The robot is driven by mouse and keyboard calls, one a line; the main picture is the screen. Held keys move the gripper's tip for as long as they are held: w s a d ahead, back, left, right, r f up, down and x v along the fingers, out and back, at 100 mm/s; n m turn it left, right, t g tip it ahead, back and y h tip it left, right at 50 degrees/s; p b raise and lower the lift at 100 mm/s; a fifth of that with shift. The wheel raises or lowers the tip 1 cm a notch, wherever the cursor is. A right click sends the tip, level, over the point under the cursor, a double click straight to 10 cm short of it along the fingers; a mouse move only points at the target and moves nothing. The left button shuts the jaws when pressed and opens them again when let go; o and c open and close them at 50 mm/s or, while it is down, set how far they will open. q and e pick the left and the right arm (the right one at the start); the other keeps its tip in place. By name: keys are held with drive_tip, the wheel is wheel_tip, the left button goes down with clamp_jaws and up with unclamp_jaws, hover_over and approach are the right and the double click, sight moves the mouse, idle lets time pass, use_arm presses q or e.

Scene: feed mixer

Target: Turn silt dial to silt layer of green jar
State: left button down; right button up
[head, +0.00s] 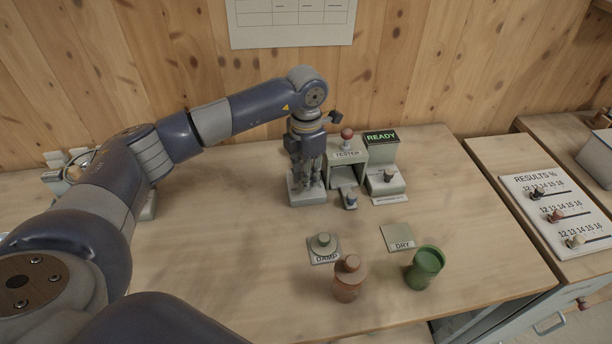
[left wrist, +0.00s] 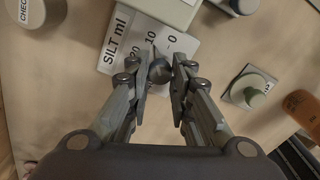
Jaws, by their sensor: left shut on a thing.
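My left gripper (head: 307,184) points down at the grey silt dial stand (head: 309,198) in the middle of the table. In the left wrist view, its two fingers are shut on the dark silt dial knob (left wrist: 160,71). The white dial plate (left wrist: 126,42) reads "SILT ml", with 20, 10 and 0 around the knob. A pointer shows near the 10, but its exact setting is hard to read. The green jar (head: 425,268) stands upright at the front right of the table, apart from the gripper. Its silt layer cannot be made out. My right gripper is out of view.
A brown jar (head: 348,279) stands left of the green jar. A pale green lidded item (head: 323,243) sits on the DAMP card; the DRY card (head: 397,238) is bare. The tester (head: 347,155) and READY display (head: 381,137) stand right of the gripper. A results board (head: 558,214) lies far right.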

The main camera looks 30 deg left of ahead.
use_arm(q)
drive_tip(key=shift+n, duration=0.5)
drive_tip(key=c, duration=1.4)
unclamp_jaws()
wheel_tip(320, 180, up, 12)
drive_tip(key=shift+r, duration=0.1)
